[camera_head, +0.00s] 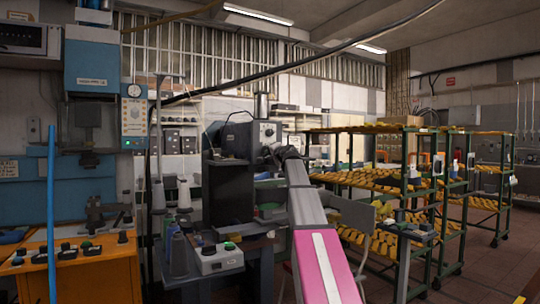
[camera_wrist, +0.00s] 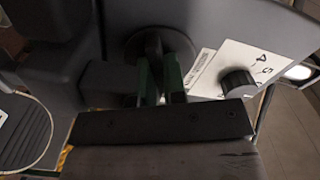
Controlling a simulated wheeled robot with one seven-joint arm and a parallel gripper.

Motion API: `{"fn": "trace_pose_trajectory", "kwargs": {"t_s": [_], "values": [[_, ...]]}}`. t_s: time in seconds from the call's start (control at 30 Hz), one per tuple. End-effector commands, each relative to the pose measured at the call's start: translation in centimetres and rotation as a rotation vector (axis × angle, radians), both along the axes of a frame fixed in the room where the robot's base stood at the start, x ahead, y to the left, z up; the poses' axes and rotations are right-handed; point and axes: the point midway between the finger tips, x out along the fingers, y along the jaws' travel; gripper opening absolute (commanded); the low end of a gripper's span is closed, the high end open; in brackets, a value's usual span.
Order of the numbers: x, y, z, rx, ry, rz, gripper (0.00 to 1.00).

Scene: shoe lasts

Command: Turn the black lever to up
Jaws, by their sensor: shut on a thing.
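The black lever (camera_wrist: 153,42) is in the upper middle of the wrist view, in front of a round dark hub on the grey machine. My gripper (camera_wrist: 161,72) is shut on the lever, with a finger on each side of it. The fingers hide part of the lever, so its exact angle is hard to tell. In the head view my gripper (camera_head: 272,156) is at the right side of the dark machine (camera_head: 230,180). The lever cannot be made out there behind my arm.
A black knob (camera_wrist: 238,82) on a white numbered panel (camera_wrist: 262,62) is close right of my gripper. A grey control box (camera_head: 218,260) stands below the machine on the left. Racks of yellow shoe lasts (camera_head: 375,180) stand to the right, with open floor beyond.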

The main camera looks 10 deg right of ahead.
Motion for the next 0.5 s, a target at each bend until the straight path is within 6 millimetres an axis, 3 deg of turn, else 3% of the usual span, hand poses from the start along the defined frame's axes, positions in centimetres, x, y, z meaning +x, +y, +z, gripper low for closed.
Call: {"fn": "trace_pose_trajectory", "kwargs": {"t_s": [0.5], "values": [[-0.12,0.05,-0.1,-0.184,-0.047,0.001,0.0]]}}
